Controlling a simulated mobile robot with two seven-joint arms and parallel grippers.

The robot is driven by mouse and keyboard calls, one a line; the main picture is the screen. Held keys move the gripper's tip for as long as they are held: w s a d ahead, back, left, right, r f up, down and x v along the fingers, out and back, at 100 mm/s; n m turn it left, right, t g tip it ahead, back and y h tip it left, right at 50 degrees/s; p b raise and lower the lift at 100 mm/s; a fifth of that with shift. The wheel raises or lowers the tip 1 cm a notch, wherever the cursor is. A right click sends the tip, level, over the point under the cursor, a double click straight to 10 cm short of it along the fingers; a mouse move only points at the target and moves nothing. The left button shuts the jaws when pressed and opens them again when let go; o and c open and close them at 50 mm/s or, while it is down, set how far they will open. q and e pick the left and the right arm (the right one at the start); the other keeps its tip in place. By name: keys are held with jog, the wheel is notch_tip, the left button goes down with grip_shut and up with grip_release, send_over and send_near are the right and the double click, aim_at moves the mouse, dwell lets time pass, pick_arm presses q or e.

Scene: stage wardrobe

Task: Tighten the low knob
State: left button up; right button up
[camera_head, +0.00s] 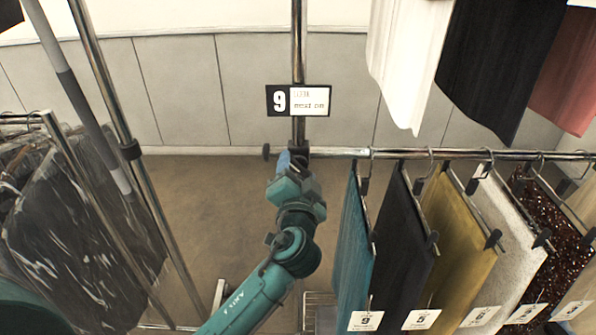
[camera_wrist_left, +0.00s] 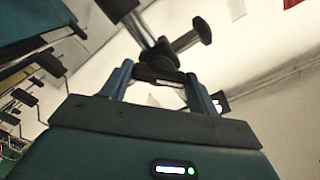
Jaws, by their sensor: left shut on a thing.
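My left gripper (camera_head: 284,162) reaches up to the black clamp (camera_head: 299,150) where the hanging rail meets the upright post. In the left wrist view its two blue fingers (camera_wrist_left: 158,80) stand on either side of a dark knob (camera_wrist_left: 158,72) below the clamp, and they are shut on it. In the head view the knob is hidden behind the gripper. My right gripper is in neither view.
The chrome rail (camera_head: 460,154) carries several tagged garments just right of my arm, the closest a teal one (camera_head: 353,250). A "9" sign (camera_head: 298,100) is on the post above. A rack of plastic-covered clothes (camera_head: 80,235) stands at left. Some floor (camera_head: 205,215) between is clear.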

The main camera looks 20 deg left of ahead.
pick_arm(q)
jog(key=m, duration=0.4)
jog(key=shift+r+m, duration=0.1)
jog(key=shift+m, duration=2)
jog(key=o, duration=1)
jog(key=shift+c, duration=0.2)
